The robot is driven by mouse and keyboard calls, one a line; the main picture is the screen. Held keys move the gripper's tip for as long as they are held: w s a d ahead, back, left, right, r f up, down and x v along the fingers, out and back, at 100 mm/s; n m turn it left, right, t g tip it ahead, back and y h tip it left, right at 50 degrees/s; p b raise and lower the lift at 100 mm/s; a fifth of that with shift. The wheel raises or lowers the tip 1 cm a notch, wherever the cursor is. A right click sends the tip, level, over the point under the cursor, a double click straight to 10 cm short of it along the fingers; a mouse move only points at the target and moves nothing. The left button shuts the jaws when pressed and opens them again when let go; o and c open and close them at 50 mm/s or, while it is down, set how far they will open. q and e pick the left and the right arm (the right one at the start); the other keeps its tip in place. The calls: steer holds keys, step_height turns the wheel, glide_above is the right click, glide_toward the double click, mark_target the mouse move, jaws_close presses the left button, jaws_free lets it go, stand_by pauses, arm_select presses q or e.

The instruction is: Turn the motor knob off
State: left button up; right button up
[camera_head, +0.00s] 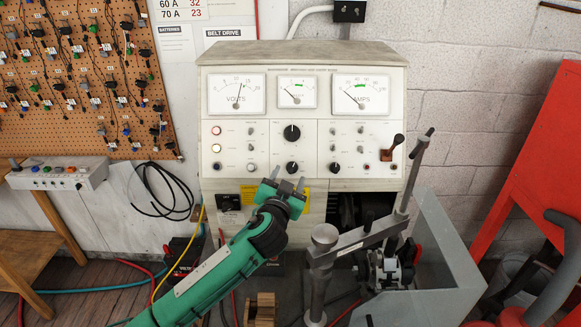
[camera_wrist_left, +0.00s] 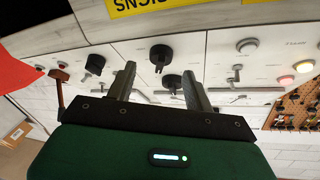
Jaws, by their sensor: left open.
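The test bench panel (camera_head: 262,150) has several black knobs whose labels are too small to read, so I cannot tell which is the motor knob. A large knob (camera_head: 292,132) sits upper centre, a smaller knob (camera_head: 292,167) below it, and another (camera_head: 335,168) lower right. My left gripper (camera_head: 288,179) is open and empty just below the lower centre knob. In the left wrist view, which is upside down, that knob (camera_wrist_left: 161,53) shows between the open fingers (camera_wrist_left: 158,72), apart from them as far as I can see. My right gripper is out of view.
A red-brown lever (camera_head: 392,149) stands out at the panel's right. A grey post and clamp arm (camera_head: 352,240) stands in front of the bench, right of my arm. A grey metal guard (camera_head: 435,270) and a red cabinet (camera_head: 545,150) are farther right.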

mark_target(291, 170)
arm_select(q)
steer(key=shift+p+x, duration=0.35)
steer(key=shift+x, duration=1.3)
